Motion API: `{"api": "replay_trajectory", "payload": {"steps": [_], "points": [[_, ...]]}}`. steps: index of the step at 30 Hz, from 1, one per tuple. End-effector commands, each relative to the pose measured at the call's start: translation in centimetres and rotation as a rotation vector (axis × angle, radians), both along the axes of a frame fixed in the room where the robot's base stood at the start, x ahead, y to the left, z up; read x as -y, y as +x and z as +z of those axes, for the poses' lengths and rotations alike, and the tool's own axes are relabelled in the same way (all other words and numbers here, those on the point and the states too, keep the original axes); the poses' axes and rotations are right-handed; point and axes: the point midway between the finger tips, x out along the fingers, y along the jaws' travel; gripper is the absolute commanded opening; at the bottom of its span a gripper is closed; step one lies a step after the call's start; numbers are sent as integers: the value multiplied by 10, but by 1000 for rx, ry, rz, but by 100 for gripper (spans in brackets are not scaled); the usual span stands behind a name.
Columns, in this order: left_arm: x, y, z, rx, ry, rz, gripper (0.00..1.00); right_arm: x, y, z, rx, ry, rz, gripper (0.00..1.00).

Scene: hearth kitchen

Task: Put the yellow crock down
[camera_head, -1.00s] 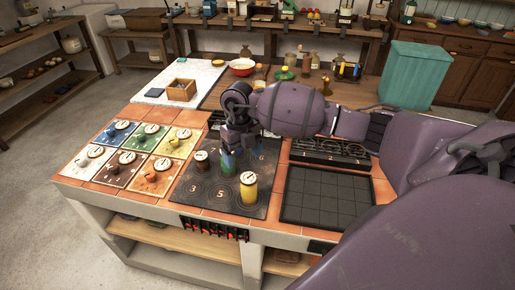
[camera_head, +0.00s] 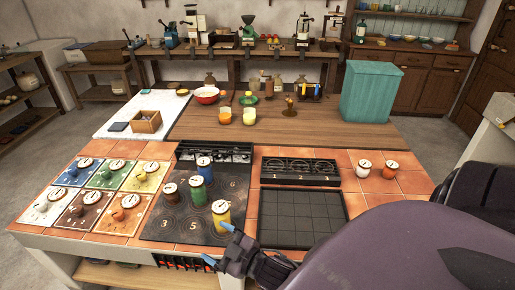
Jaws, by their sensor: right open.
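The yellow crock (camera_head: 222,221) stands upright on the dark hob plate (camera_head: 165,226), near its front right corner, with a pale marked lid. My right gripper (camera_head: 217,244) is open and empty at the front of the counter. It is just in front of and below the crock in the picture, with one fingertip close to the crock's base; I cannot tell if they touch. A green crock (camera_head: 198,193), a blue crock (camera_head: 204,172) and a brown crock (camera_head: 169,197) stand on the same plate behind and left. My left gripper is out of view.
Coloured tiles (camera_head: 102,205) with small lidded pots lie left of the plate. A dark gridded tray (camera_head: 300,218) lies right, with a numbered rack (camera_head: 300,172) behind it. A white crock (camera_head: 363,169) and an orange crock (camera_head: 390,170) stand further right. A teal box (camera_head: 370,92) is behind.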

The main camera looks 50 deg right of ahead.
Motion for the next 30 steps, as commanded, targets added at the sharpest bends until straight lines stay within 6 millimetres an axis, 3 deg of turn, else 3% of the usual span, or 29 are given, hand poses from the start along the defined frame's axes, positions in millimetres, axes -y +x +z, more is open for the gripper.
{"api": "replay_trajectory", "payload": {"steps": [3, 9, 13, 30], "points": [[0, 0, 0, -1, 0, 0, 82, 25, -42, -43, -238, 121, -178, 82], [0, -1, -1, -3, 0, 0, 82, 39, -91, -82, -477, 237, -307, 82], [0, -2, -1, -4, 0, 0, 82, 39, -99, -89, -520, 259, -324, 82], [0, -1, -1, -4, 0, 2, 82, 39, -99, -89, -518, 257, -323, 82]]}}
